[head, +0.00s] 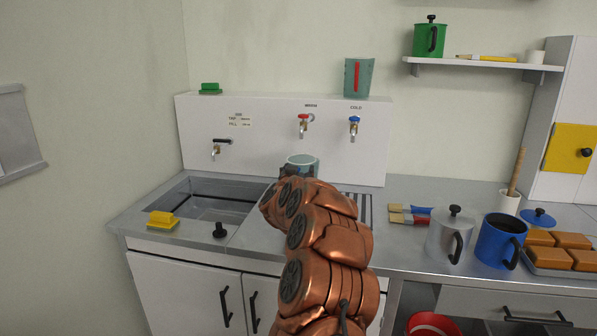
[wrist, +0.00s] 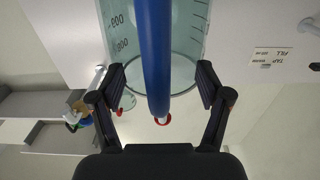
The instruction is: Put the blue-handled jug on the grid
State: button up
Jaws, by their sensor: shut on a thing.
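The blue-handled jug (wrist: 190,35) is clear, with measuring marks. Its blue handle (wrist: 157,50) fills the middle of the wrist view. My gripper (wrist: 161,80) is shut on the jug, one finger on each side of it. In the head view the jug (head: 302,160) shows only its upper part, above the counter and in front of the white splashback. My arm hides its lower part and most of my gripper there. The grid (head: 366,207) is a striped patch on the counter to the right of the sink, partly hidden behind my arm.
A sink (head: 205,200) lies left of my arm, with a yellow sponge (head: 162,220) at its front. Taps stick out from the splashback (head: 260,150). A red-handled jug (head: 358,78) stands on top. Brushes (head: 408,213), a metal pot (head: 451,235) and a blue pot (head: 498,240) stand right.

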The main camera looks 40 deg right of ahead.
jog(key=shift+f, duration=0.2)
jog(key=o, duration=1.6)
jog(key=shift+r, duration=0.1)
jog(key=shift+r, duration=0.15)
jog(key=shift+b+v, duration=0.35)
jog(key=shift+v, duration=5.7)
